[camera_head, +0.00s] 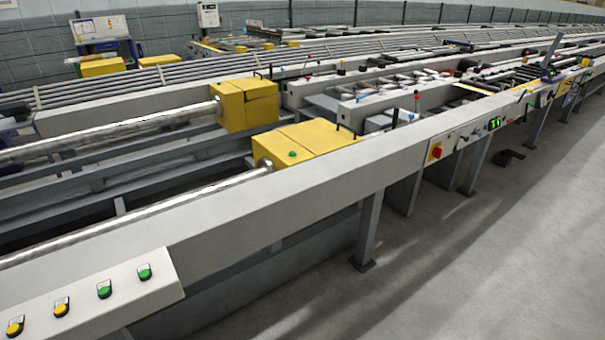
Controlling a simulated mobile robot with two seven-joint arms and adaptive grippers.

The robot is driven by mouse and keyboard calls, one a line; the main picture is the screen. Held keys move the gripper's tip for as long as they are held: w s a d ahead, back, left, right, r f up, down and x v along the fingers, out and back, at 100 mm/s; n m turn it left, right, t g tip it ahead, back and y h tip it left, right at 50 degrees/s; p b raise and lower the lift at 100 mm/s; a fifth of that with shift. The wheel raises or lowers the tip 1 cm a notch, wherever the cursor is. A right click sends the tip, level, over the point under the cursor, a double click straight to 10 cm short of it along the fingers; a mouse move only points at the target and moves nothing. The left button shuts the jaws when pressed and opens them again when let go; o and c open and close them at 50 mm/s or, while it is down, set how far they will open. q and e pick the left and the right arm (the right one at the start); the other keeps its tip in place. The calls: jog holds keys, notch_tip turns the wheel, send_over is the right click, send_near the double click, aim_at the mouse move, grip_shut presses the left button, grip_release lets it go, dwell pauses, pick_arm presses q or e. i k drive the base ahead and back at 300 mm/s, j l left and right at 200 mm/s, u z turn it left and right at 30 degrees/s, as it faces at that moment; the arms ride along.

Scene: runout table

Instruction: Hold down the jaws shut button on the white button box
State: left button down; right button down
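The white button box (121,303) is at the lower left, on the near end of the long grey beam. Its sloped top carries a row of buttons, cut by the picture's left edge. From the right they are a green button (144,271), another green button (104,288), a yellow button (61,306) and another yellow button (15,325). Each sits on a small dark plate. The labels are too small to read, so I cannot tell which one is jaws shut. Neither of my grippers is in view.
Two yellow housings (247,104) (308,142) hold shiny bars (150,215) behind the beam (330,185). A control panel with a red knob (436,152) is on the beam's front side further right. The grey floor (480,240) at the right is mostly clear.

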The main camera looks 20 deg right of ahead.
aim_at(62, 309)
jog(key=i+l, duration=0.3)
jog(key=i, duration=0.15)
jog(key=i+l, duration=0.3)
jog(key=i, duration=0.15)
jog(key=i+l, duration=0.35)
jog(key=i+u, duration=0.1)
jog(key=u, duration=1.35)
